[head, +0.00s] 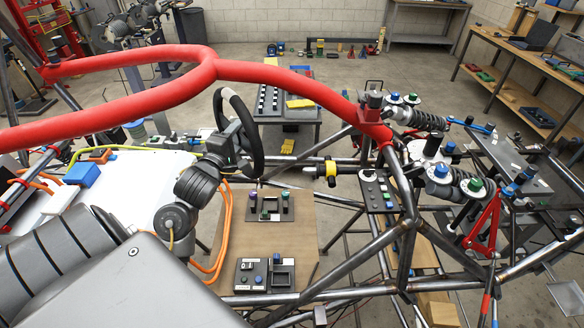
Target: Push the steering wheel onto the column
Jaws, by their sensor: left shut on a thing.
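The black steering wheel (258,152) is left of the middle of the head view, held upright in the air and seen nearly edge-on. My left gripper (232,143) is shut on it at its near left side. The dark wrist of my left arm covers part of the wheel's lower left. A shaft with a yellow and black collar (330,172), which looks like the steering column, lies to the right of the wheel among the chassis tubes. A gap shows between the wheel rim and this collar. The wheel's hub is hard to make out. My right gripper is not in view.
A thick red padded tube (290,80) arches over the wheel. Steel chassis tubes (345,278) run below and to the right. A wooden panel (290,230) bears dark blocks with coloured knobs (268,206). Coil-over dampers (425,120) stand at the right.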

